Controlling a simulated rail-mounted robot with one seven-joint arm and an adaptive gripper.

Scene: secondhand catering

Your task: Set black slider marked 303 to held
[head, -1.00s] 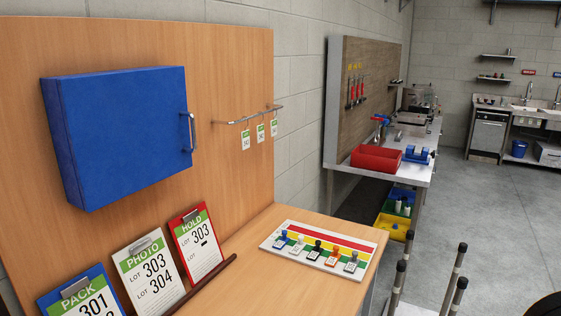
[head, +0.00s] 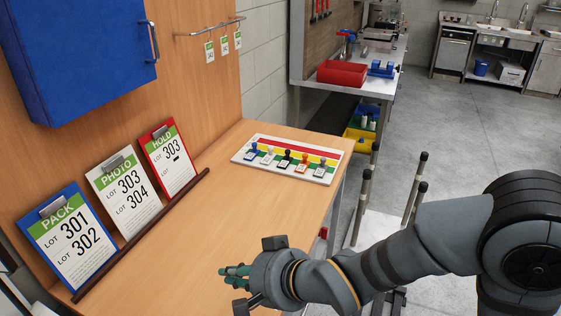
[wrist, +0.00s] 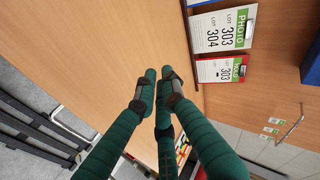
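A white board (head: 241,154) with red, yellow and green stripes lies on the wooden counter. Several stamp-like sliders stand in a row on its green front part. The black slider (head: 286,157) is in the middle of the row; its label is too small to read. A red HOLD clipboard (head: 168,158) shows lot 303. It also shows in the wrist view (wrist: 221,70). My gripper (head: 236,276) is over the near part of the counter, well apart from the board. Its green fingers (wrist: 159,78) converge with their tips close together, holding nothing. They partly hide the board in the wrist view.
A PHOTO clipboard (head: 123,191) and a PACK clipboard (head: 72,240) lean behind a dark red rail (head: 145,234). A blue cabinet (head: 75,50) and a tag rack (head: 209,31) hang above. The counter between gripper and board (head: 250,210) is clear.

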